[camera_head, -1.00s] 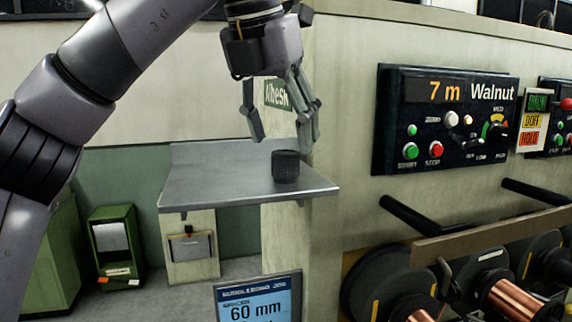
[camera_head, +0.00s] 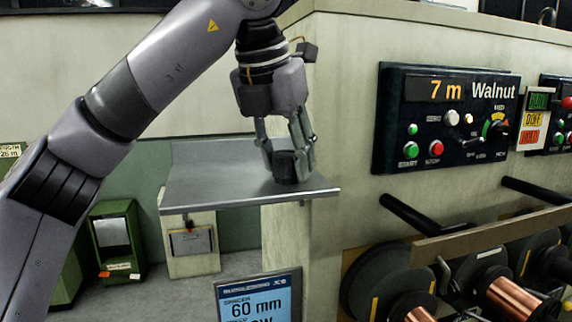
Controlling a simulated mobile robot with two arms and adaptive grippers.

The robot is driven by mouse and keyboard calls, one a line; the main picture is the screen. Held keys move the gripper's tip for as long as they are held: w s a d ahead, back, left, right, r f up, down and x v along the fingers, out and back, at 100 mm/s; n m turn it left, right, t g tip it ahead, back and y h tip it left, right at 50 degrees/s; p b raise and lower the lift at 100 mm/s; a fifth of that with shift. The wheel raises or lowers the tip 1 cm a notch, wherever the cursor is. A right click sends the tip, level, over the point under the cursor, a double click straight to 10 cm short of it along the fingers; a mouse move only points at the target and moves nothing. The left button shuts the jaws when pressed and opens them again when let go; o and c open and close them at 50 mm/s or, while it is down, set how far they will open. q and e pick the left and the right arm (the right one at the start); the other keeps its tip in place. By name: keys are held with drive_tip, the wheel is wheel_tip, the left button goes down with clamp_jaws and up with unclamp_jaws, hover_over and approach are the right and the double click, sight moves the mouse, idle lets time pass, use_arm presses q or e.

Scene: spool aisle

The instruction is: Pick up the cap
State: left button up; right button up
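The cap (camera_head: 285,168) is a small dark ribbed cylinder. It stands upright on the grey metal shelf (camera_head: 215,188), near its right end. My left gripper (camera_head: 288,160) points down over the cap, with fingers on both sides of it. The fingers cover part of the cap's top and sides. I cannot tell whether they touch it or leave a small gap. The cap looks to be still at shelf level. My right gripper is not in view.
A control panel (camera_head: 445,85) reading "7 m Walnut" is on the wall at right. Black bars (camera_head: 412,217) and wire spools (camera_head: 505,295) stick out below it. A blue-screen display (camera_head: 258,300) stands below the shelf. The shelf's left part is clear.

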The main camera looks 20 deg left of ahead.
use_arm(q)
clamp_jaws()
drive_tip(key=shift+r, duration=0.1)
idle(0.3)
